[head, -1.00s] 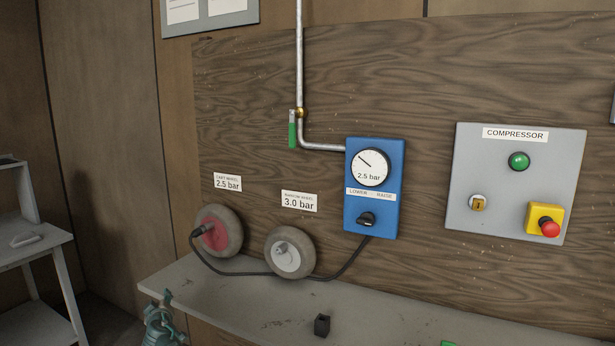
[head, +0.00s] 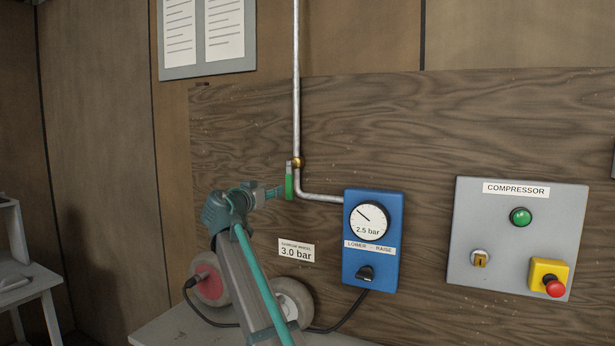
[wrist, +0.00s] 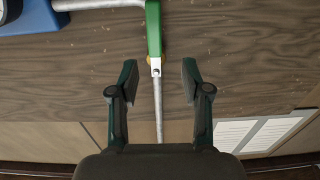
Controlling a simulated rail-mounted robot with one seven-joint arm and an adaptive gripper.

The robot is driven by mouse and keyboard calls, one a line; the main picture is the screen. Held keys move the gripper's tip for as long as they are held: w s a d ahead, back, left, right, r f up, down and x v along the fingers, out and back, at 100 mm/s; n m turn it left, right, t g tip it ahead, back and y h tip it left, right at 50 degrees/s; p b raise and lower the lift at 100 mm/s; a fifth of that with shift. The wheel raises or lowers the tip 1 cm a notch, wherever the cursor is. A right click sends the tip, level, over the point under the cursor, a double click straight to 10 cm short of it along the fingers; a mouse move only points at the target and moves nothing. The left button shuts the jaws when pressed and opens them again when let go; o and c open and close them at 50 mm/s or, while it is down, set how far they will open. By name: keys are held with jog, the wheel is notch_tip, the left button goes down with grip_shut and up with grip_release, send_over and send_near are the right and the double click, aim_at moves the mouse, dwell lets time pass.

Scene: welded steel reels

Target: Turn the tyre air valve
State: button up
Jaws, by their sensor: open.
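The air valve has a green lever (head: 289,183) that hangs down along the vertical steel pipe, below a brass fitting (head: 297,162). In the wrist view the green lever (wrist: 154,30) and its bare metal end lie between the lines of my two fingers. My gripper (head: 277,192) is at the left of the lever in the head view. In the wrist view my gripper (wrist: 157,78) is open and empty, a finger on each side of the pipe. Whether a finger touches the lever I cannot tell.
A blue regulator (head: 371,240) with a 2.5 bar dial and a black knob is right of the pipe. The compressor panel (head: 523,238) is further right. Two wheels, one red-hubbed (head: 207,283), stand below, partly behind my arm, with a black hose (head: 345,315).

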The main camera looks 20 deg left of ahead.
aim_at(288, 182)
jog(key=w+p, duration=0.1)
jog(key=w, duration=0.2)
jog(key=w+d+p, duration=0.1)
jog(key=w, duration=0.2)
jog(key=w+d+r+p, duration=0.1)
jog(key=w, duration=0.2)
jog(key=shift+w+d, duration=0.15)
jog(key=shift+w, duration=0.15)
jog(key=shift+w+d+f+p, duration=0.1)
jog(key=shift+w+p, duration=0.2)
jog(key=shift+w, duration=0.25)
jog(key=shift+c, duration=0.3)
grip_shut()
